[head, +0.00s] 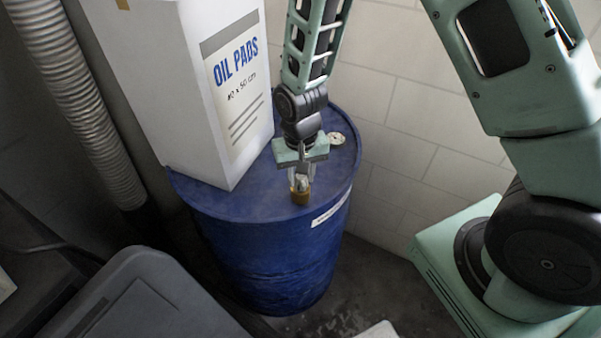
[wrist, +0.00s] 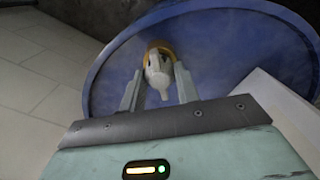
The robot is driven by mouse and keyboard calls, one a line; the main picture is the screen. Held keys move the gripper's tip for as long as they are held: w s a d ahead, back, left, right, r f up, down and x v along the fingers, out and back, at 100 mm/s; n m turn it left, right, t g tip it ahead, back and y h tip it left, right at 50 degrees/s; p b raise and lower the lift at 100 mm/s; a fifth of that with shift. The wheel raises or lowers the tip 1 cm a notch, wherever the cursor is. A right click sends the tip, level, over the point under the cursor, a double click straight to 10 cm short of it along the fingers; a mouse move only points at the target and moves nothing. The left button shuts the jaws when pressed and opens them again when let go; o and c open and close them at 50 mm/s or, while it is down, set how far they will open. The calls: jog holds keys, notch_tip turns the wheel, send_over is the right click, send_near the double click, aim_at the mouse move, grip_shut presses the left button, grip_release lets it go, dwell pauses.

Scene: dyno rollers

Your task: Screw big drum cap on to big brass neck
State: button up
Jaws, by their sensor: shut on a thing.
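My gripper (head: 301,180) points down over the top of the blue drum (head: 272,258). It is shut on a pale, whitish-grey piece that I take to be the big drum cap (wrist: 159,76). The big brass neck (head: 300,197) stands near the drum's front edge, directly under the fingertips. In the wrist view the brass neck (wrist: 156,47) shows as a gold ring behind the cap, between the two fingers. The cap is at the neck's mouth; I cannot tell whether its thread is engaged.
A tall white box marked OIL PADS (head: 215,95) stands on the drum's left part, close to my gripper. A small pale round fitting (head: 337,138) lies at the drum top's back right. A grey bin (head: 150,300) is front left, and a ribbed hose (head: 85,100) runs along the left.

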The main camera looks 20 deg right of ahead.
jog(key=shift+f, duration=0.3)
jog(key=m+p, duration=0.2)
jog(key=m, duration=0.5)
jog(key=shift+r, duration=0.2)
jog(key=m+p, duration=0.1)
jog(key=m, duration=0.3)
jog(key=shift+p, duration=0.4)
jog(key=m+p, duration=0.1)
jog(key=m, duration=0.2)
jog(key=shift+m, duration=0.4)
jog(key=m+p, duration=0.3)
jog(key=m, duration=0.3)
jog(key=shift+m+p, duration=0.3)
jog(key=shift+p, duration=0.05)
jog(key=m+p, duration=0.1)
jog(key=m, duration=0.1)
jog(key=shift+m, duration=0.4)
jog(key=shift+w+f+m, duration=0.1)
jog(key=shift+f+m, duration=0.1)
jog(key=shift+m, duration=0.3)
